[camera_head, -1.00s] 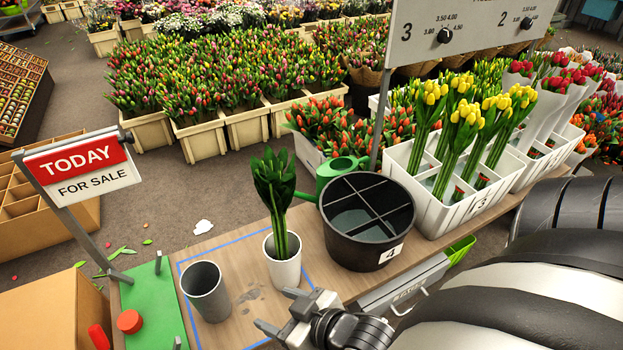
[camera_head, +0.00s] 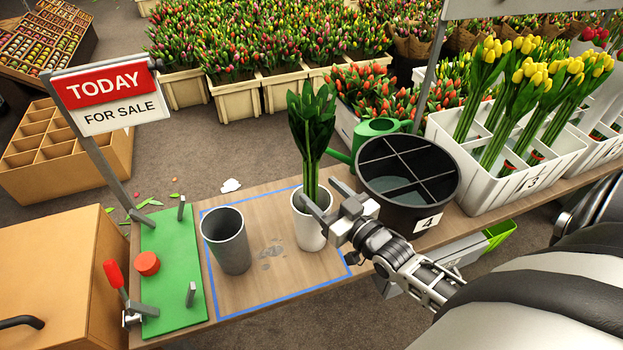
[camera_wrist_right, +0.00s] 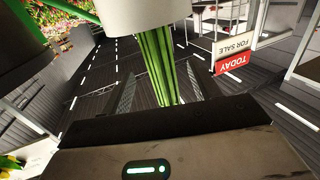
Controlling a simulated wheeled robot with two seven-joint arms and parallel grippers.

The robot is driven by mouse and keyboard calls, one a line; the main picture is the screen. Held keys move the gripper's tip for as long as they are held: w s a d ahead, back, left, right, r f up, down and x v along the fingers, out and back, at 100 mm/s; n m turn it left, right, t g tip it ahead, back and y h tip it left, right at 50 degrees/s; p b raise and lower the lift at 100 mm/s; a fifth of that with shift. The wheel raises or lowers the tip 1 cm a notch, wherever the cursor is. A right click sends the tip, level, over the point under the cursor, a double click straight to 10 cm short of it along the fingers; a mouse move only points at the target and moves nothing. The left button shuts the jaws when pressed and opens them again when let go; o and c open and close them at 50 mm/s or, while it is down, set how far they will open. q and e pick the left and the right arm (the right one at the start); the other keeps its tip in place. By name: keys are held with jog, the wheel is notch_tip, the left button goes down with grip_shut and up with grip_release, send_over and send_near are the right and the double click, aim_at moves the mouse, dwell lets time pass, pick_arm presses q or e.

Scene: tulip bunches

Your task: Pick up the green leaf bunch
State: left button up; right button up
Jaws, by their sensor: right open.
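The green leaf bunch (camera_head: 312,125) stands upright in a white pot (camera_head: 309,228) on the wooden bench, its dark leaves spread above the rim. My right gripper (camera_head: 320,190) is open at the pot's rim, by the lower stems. In the right wrist view the green stems (camera_wrist_right: 159,62) run from the white pot (camera_wrist_right: 145,14) toward the space between the open fingers (camera_wrist_right: 155,85). I cannot tell whether a finger touches them. My left gripper is not in view.
A grey empty cup (camera_head: 229,240) stands left of the pot. A black divided bucket (camera_head: 405,195) marked 4 is close on the right, with a green watering can (camera_head: 375,131) behind. A green board (camera_head: 170,275) with short posts lies at left. White crates hold yellow tulips (camera_head: 493,65).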

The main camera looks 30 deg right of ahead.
aim_at(307, 177)
jog(key=shift+w+a+r+b, duration=0.1)
jog(key=shift+w+r+b, duration=0.1)
jog(key=shift+w, duration=1.3)
jog(key=shift+w+a+r+b, duration=0.1)
jog(key=shift+w+b, duration=0.05)
jog(key=shift+w, duration=1.35)
jog(key=c, duration=1.2)
